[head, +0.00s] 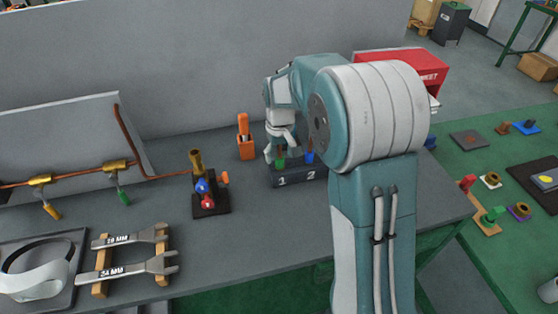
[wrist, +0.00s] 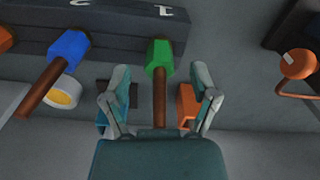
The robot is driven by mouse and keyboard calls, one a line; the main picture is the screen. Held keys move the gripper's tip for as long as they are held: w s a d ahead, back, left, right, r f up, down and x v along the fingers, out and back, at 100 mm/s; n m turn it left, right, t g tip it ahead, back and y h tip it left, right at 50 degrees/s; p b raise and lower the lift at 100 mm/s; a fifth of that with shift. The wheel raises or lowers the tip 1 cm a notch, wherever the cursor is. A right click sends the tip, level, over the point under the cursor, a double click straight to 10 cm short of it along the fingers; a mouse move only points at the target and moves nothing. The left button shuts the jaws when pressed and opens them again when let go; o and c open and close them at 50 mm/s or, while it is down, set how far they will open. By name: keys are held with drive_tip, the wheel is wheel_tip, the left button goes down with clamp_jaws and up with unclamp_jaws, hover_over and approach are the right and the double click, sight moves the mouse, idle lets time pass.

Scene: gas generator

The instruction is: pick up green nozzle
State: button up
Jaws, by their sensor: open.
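The green nozzle (wrist: 160,59) has a green head and a brown stem, and it stands at the dark holder block (wrist: 120,24) marked 1 and 2. In the wrist view its stem lies between the two fingers of my gripper (wrist: 160,85), which is open, with a gap on each side. In the head view the green nozzle (head: 280,161) shows just below my gripper (head: 273,152), at slot 1. The holder block (head: 297,178) sits on the grey table. A blue nozzle (wrist: 68,48) with a brown stem stands at slot 2, left of the gripper in the wrist view.
An orange holder (head: 245,147) stands behind the block on the left. A dark stand (head: 210,204) with coloured parts is farther left, beside wrenches on a wooden rack (head: 162,241). A red box (head: 415,67) is at the back right. The front middle of the table (head: 250,245) is clear.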

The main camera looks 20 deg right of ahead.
drive_tip(key=shift+d, duration=0.1)
drive_tip(key=shift+c, duration=1.2)
drive_tip(key=shift+a, duration=0.2)
clamp_jaws()
drive_tip(key=shift+r, duration=0.1)
